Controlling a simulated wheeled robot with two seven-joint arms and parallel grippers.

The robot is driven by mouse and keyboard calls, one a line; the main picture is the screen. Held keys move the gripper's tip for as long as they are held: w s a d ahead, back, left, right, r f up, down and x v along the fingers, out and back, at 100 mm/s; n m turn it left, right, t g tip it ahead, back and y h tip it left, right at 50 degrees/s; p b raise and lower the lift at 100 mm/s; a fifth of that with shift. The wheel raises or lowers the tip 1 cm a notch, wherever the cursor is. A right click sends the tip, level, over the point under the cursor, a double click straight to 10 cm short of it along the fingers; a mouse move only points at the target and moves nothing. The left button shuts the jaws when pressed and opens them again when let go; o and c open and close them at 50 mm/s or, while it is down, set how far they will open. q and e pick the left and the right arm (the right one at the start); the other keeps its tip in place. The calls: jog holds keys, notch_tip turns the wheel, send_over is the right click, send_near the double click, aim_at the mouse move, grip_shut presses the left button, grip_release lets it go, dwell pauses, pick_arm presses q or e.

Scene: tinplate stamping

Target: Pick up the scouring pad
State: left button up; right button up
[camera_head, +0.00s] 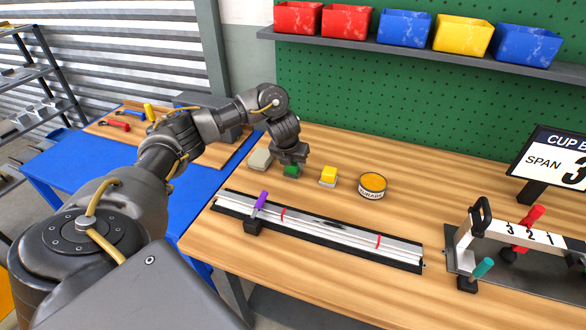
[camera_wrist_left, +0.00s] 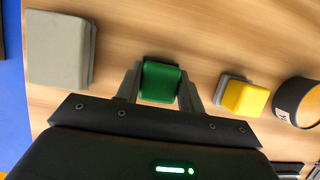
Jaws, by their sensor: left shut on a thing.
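The green scouring pad (camera_head: 291,171) is at the left part of the wooden bench, under my left gripper (camera_head: 290,163). In the left wrist view the green pad (camera_wrist_left: 160,82) sits between the two fingers of my left gripper (camera_wrist_left: 160,88), which are shut on its sides. I cannot tell whether the pad is clear of the bench top. My right gripper is in neither view.
A grey block (camera_head: 261,159) lies left of the pad. A yellow block on a grey base (camera_head: 328,176) and a round tin (camera_head: 372,186) stand to its right. A long rail with a purple handle (camera_head: 318,229) lies in front.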

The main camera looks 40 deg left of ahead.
pick_arm(q)
jog(key=shift+r, duration=0.55)
notch_tip(320, 180, up, 3)
jog(key=shift+r+p, duration=0.1)
jog(key=shift+p, duration=0.75)
jog(key=s+d+r+p, duration=0.5)
jog(key=s+d+r, duration=0.2)
jog(key=s, duration=0.5)
jog(key=shift+r+p, duration=0.3)
jog(key=shift+r, duration=0.55)
jog(key=shift+s, duration=0.1)
